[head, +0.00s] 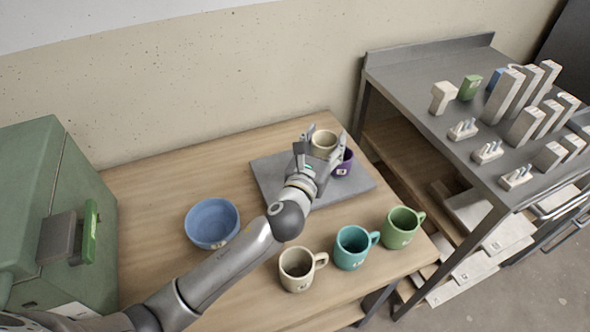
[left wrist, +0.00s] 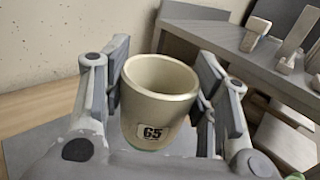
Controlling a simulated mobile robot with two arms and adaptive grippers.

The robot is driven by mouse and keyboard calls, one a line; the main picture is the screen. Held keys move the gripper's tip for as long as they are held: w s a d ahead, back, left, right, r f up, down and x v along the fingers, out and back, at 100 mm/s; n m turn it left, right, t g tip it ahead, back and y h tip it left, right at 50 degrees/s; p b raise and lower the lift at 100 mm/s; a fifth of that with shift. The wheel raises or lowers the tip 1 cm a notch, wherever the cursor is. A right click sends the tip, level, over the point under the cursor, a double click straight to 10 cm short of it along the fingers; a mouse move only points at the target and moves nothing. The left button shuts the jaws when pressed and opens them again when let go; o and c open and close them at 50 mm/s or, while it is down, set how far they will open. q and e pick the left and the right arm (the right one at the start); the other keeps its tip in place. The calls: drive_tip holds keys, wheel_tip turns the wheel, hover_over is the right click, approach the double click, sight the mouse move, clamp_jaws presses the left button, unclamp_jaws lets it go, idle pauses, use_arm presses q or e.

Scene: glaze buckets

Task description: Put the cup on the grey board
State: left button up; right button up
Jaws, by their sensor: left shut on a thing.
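A cream cup (head: 323,141) is between the fingers of my left gripper (head: 321,150), which is shut on it at the far side of the grey board (head: 268,178). In the left wrist view the cup (left wrist: 158,98) is upright, with a label reading 65 and no handle in sight. I cannot tell whether its base touches the board. A purple mug (head: 344,163) stands at the board's right part, close beside the gripper and partly hidden by it. My right gripper is not in view.
A blue bowl (head: 212,222) stands left of the board on the wooden table. A cream mug (head: 297,268), a teal mug (head: 351,247) and a green mug (head: 399,228) stand in front. A metal bench (head: 420,75) with several small pieces is at right; a green cabinet (head: 40,190) is at left.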

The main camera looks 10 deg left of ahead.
use_arm(q)
drive_tip(key=a+f+b, duration=0.1)
drive_tip(key=a+f, duration=0.1)
drive_tip(key=f, duration=0.1)
drive_tip(key=s+a+f+b, duration=0.1)
drive_tip(key=a+f, duration=0.2)
drive_tip(key=a+f+b, duration=0.1)
drive_tip(key=a+f, duration=0.1)
drive_tip(key=f, duration=0.1)
drive_tip(key=shift+s+a+f, duration=0.15)
drive_tip(key=shift+a+f, duration=0.05)
drive_tip(key=shift+f, duration=0.3)
drive_tip(key=shift+f, duration=0.15)
drive_tip(key=o, duration=1.1)
